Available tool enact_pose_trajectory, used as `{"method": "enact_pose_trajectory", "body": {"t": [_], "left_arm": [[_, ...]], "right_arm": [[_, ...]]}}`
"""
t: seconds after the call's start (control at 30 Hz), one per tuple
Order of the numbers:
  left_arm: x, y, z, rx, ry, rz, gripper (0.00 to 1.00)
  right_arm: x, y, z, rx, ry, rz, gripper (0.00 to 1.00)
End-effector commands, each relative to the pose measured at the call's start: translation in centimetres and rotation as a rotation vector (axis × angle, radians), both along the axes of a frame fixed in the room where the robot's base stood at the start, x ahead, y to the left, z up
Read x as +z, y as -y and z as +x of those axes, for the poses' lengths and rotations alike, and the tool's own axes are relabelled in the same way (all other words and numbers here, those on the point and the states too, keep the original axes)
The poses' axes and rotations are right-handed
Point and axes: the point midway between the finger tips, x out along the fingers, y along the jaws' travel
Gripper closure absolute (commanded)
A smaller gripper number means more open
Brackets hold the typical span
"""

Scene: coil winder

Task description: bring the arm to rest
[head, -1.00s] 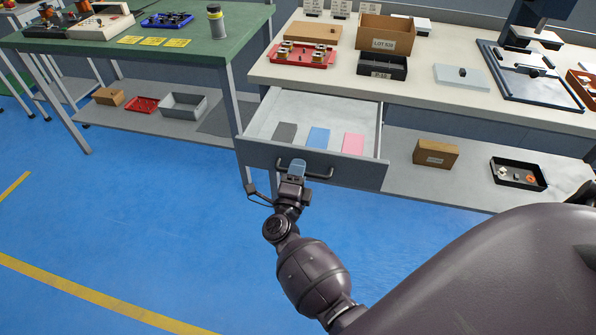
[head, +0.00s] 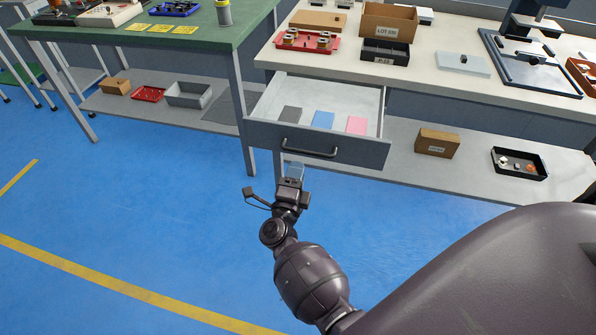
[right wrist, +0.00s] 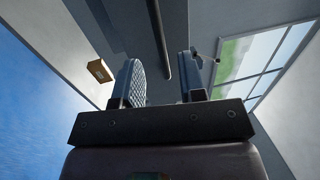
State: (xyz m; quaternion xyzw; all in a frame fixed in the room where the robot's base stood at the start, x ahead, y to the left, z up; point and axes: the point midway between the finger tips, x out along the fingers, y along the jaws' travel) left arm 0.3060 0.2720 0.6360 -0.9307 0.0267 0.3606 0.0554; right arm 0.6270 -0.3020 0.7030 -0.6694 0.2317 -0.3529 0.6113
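My right gripper (head: 294,170) is in front of the open drawer, a short way off its front. In the right wrist view its two fingers (right wrist: 164,82) stand apart with nothing between them. The dark bar handle (head: 309,149) is on the grey drawer front (head: 350,153), and it also shows beyond the fingers in the right wrist view (right wrist: 159,40). The drawer is pulled out and holds a grey, a blue (head: 323,120) and a pink flat piece. My left gripper is not in view.
The bench (head: 425,75) above the drawer carries a red tray (head: 308,48), a cardboard box (head: 389,20) and a black bin. A lower shelf (head: 465,160) holds a box and a black tray. A green table (head: 200,35) stands left. Blue floor is clear around my right arm.

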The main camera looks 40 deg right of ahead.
Motion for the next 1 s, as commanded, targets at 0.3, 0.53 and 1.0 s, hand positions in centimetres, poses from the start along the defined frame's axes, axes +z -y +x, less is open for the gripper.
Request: {"method": "enact_pose_trajectory", "body": {"t": [0.3,0.53,1.0], "left_arm": [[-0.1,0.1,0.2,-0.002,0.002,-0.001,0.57],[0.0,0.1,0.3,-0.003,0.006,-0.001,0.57],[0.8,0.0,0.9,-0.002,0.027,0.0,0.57]], "right_arm": [[-0.3,-0.4,-0.1,-0.005,-0.001,0.008,0.63],[-0.3,-0.3,-0.2,-0.007,-0.002,0.009,0.63],[0.5,-2.6,2.4,0.169,-0.131,-0.115,0.63]]}}
